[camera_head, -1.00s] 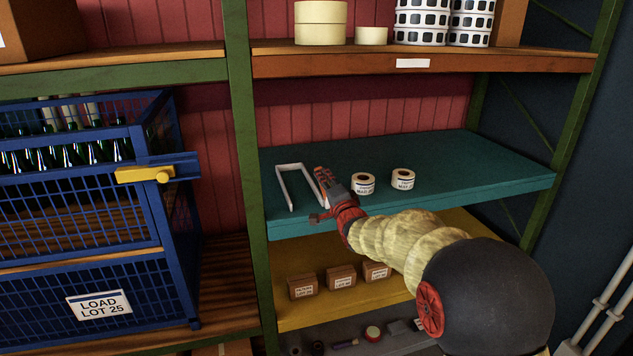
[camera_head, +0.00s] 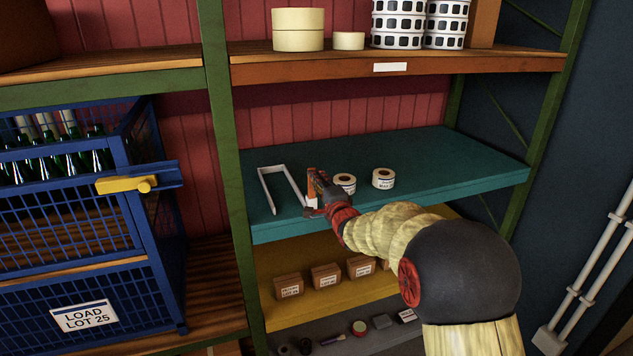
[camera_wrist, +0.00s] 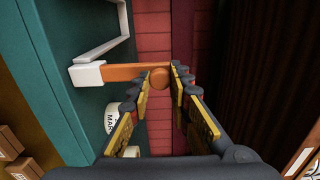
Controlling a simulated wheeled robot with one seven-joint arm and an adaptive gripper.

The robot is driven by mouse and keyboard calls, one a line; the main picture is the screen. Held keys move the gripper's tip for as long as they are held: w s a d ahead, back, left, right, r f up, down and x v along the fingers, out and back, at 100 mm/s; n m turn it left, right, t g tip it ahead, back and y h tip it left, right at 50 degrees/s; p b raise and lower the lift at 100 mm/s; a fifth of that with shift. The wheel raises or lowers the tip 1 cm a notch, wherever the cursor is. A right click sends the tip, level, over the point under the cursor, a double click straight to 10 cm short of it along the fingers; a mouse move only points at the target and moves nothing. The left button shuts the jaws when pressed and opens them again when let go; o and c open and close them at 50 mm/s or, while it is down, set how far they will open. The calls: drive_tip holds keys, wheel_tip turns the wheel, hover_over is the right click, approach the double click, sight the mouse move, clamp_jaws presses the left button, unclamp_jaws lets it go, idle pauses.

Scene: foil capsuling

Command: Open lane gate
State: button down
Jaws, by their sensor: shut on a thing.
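The lane gate appears as an orange bar (camera_wrist: 125,73) with a round knob (camera_wrist: 159,78) at its end, joined to a white block (camera_wrist: 88,74) in the wrist view. The block meets a white U-shaped lane rail (camera_head: 267,188) on the teal shelf (camera_head: 440,160). My gripper (camera_wrist: 163,75) has its two fingers on either side of the knob, shut on it. In the head view my gripper (camera_head: 318,186) is at the right side of the rail, and an orange piece (camera_head: 311,183) shows beside it. The gripper hides part of the gate there.
Two labelled tape rolls (camera_head: 383,178) stand on the teal shelf just right of my gripper, one partly hidden. The shelf's right part is clear. A blue cage (camera_head: 160,230) with bottles and a yellow latch (camera_head: 125,185) stands left. Small brown boxes (camera_head: 326,276) sit below.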

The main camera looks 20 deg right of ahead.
drive_tip(key=c, duration=1.6)
unclamp_jaws()
drive_tip(key=shift+c, duration=0.2)
drive_tip(key=s, duration=1.2)
